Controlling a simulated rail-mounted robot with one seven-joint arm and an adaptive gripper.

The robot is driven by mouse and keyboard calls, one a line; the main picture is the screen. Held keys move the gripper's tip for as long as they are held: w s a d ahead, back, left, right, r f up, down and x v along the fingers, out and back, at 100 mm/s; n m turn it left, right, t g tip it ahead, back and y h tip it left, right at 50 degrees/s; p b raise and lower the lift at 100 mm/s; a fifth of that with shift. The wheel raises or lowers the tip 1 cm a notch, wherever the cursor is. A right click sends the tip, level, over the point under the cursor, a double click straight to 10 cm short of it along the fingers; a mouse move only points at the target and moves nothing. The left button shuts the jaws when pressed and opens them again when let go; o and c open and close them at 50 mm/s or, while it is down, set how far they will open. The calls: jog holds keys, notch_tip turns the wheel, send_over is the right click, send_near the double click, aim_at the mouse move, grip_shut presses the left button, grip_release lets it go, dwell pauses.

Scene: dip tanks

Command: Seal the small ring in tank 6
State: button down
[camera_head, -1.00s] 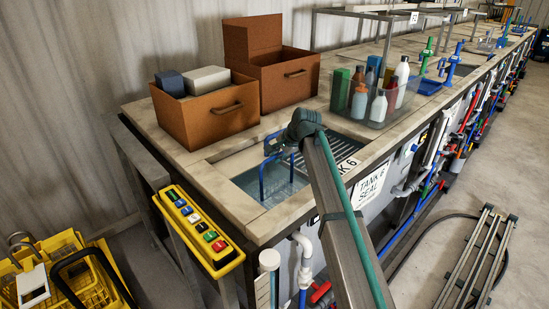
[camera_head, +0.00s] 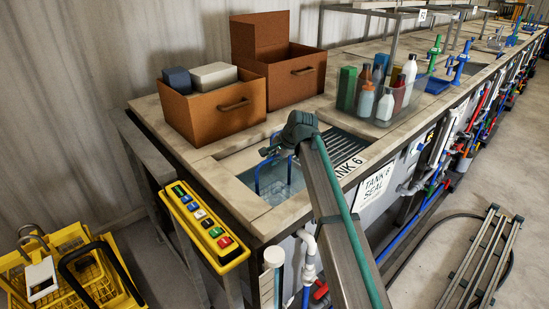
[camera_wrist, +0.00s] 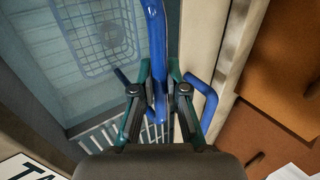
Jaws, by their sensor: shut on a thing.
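Tank 6 (camera_head: 238,186) is the near water-filled basin in the bench, with a "TANK 6 SEAL" sign (camera_head: 376,186) on its front. My gripper (camera_wrist: 159,75) is shut on a blue bar handle (camera_wrist: 155,30) over the tank; in the head view my wrist largely hides the fingers. A blue wire basket (camera_wrist: 75,45) lies below in the water. Blue handle legs (camera_head: 258,180) reach down into the tank in the head view.
A slatted drain (camera_head: 345,145) adjoins the tank. Brown boxes (camera_head: 228,116) stand behind it, and a clear bin of bottles (camera_head: 388,112) stands to the right. A yellow button panel (camera_head: 205,222) is at the bench's left end. Yellow baskets (camera_head: 75,272) stand lower left.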

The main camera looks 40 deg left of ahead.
jog(key=shift+w, duration=0.85)
jog(key=shift+w+d, duration=0.1)
jog(key=shift+w+d, duration=0.15)
jog(key=shift+w, duration=1)
jog(key=shift+s+a+p, duration=0.2)
jog(key=shift+s+p, duration=0.2)
jog(key=shift+s, duration=0.95)
jog(key=shift+w, duration=0.1)
jog(key=shift+s+a, duration=0.2)
jog(key=shift+s, duration=1.1)
jog(key=shift+w+d, duration=0.15)
jog(key=shift+w, duration=1.05)
